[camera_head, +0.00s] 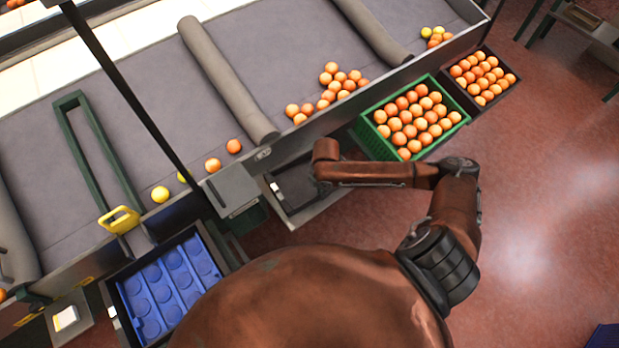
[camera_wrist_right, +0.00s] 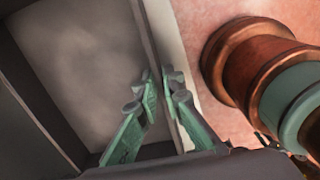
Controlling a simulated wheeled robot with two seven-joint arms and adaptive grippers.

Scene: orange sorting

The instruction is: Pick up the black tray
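The black tray (camera_head: 294,183) is a shallow dark tray on a light shelf beside the conveyor, left of the green crate. My right arm reaches over its right side, and the gripper itself is mostly hidden in the head view. In the right wrist view, the tray's grey inside (camera_wrist_right: 85,65) fills the left. The green fingers of my right gripper (camera_wrist_right: 160,80) stand on either side of the tray's side wall, their tips close together with the thin wall between them. They look shut on it. My left gripper is not in view.
A green crate of oranges (camera_head: 456,128) stands right of the tray, with a dark crate of oranges (camera_head: 513,88) beyond it. The conveyor (camera_head: 95,150) carries loose oranges. A crate with a blue insert (camera_head: 165,285) is at lower left. Red floor (camera_head: 530,230) is clear at right.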

